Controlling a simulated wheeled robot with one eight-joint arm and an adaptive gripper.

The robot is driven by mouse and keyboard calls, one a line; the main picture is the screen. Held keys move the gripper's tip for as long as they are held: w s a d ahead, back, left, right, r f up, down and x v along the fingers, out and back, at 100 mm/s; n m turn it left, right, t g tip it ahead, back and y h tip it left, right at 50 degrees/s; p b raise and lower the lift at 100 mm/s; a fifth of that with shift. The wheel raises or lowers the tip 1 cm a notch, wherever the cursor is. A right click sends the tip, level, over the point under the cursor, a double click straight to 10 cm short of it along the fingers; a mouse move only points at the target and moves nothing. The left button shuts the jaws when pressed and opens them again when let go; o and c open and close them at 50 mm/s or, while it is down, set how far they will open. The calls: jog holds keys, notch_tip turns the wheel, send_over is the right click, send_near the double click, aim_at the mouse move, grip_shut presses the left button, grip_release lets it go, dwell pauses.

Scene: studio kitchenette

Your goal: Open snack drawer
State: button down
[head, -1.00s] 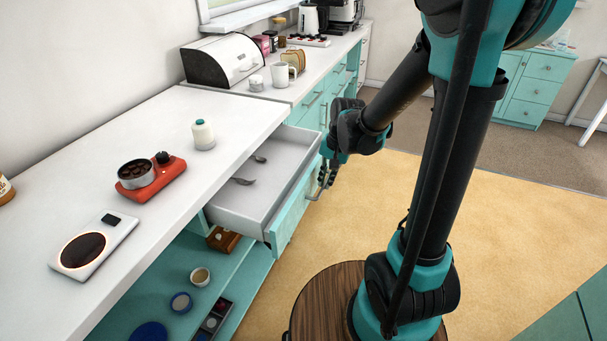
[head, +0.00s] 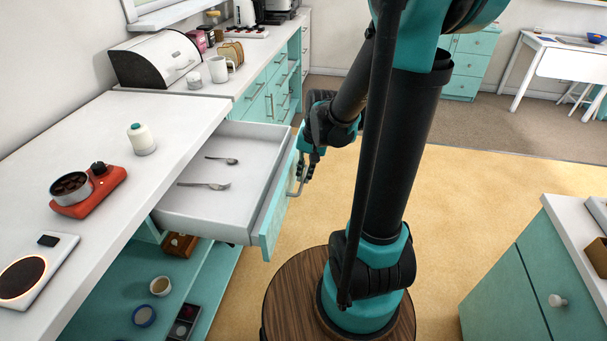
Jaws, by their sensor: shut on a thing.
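The drawer (head: 215,205) under the white counter stands well out, with a white inside and a teal front (head: 272,218). A fork (head: 205,185) and a spoon (head: 222,160) lie in it, with much bare floor around them. My gripper (head: 301,180) is at the outer side of the drawer front, shut on the metal bar handle (head: 292,189). The fingers partly hide the handle.
An open shelf (head: 190,278) below holds small items. A teal cabinet (head: 515,290) stands at right. Yellow floor (head: 430,200) lies clear between.

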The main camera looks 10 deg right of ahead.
jog(key=c, duration=1.9)
grip_release()
jog(key=shift+r, duration=0.15)
jog(key=r, duration=0.3)
jog(key=d+r, duration=0.1)
jog(key=r, duration=0.3)
jog(key=d+r, duration=0.1)
jog(key=r, duration=0.3)
jog(key=shift+s+r, duration=0.25)
jog(key=shift+s, duration=0.15)
jog(key=s+d+f+n+t, duration=0.1)
jog(key=s+f, duration=0.2)
jog(key=f, duration=0.1)
jog(key=s+d+f+n+t+h, duration=0.1)
jog(key=s+f+n, duration=0.1)
jog(key=s+f, duration=0.1)
jog(key=s+d+f+n+t+h, duration=0.1)
jog(key=s+f, duration=0.2)
jog(key=f, duration=0.2)
jog(key=shift+f+n, duration=0.1)
jog(key=shift+n, duration=0.2)
